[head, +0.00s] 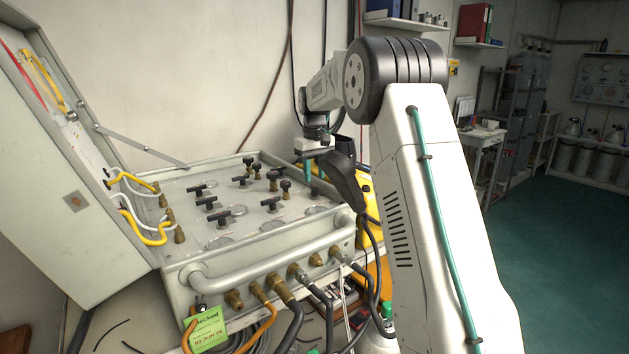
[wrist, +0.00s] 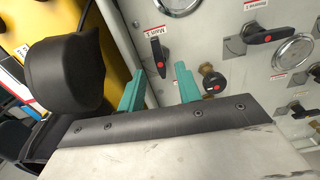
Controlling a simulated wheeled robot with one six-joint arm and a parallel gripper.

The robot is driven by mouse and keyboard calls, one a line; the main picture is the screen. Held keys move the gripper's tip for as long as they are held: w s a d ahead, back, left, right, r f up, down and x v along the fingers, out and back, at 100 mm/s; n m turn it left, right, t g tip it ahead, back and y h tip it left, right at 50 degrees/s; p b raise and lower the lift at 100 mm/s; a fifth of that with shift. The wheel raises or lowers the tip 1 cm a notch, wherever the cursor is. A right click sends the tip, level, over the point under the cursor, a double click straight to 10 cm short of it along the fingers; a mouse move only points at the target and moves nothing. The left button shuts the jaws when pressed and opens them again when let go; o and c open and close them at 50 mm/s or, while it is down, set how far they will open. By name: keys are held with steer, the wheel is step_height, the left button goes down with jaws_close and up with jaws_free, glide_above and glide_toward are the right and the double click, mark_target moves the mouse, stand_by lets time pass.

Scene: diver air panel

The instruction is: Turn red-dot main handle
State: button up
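In the wrist view, a black lever handle (wrist: 158,55) with a red dot lies between and just beyond my gripper's teal fingertips (wrist: 159,72). The fingers are apart with nothing between them; I cannot tell whether they touch the handle. Another black handle (wrist: 265,37) with a red dot is at upper right, and a brass valve (wrist: 212,80) with a red-dotted black knob is right of the right finger. In the head view, my gripper (head: 309,170) is over the right back part of the panel (head: 165,197), partly hidden by my arm.
Several black handles (head: 205,203) and round gauges (head: 219,242) crowd the panel. Its lid (head: 55,160) stands open at left. A tubular rail (head: 270,256) and hoses run along the front. A yellow object (wrist: 110,25) and a black rounded part (wrist: 65,75) are close at left.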

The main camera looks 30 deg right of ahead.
mark_target(315, 186)
step_height(315, 186, up, 5)
steer(key=shift+f, duration=0.1)
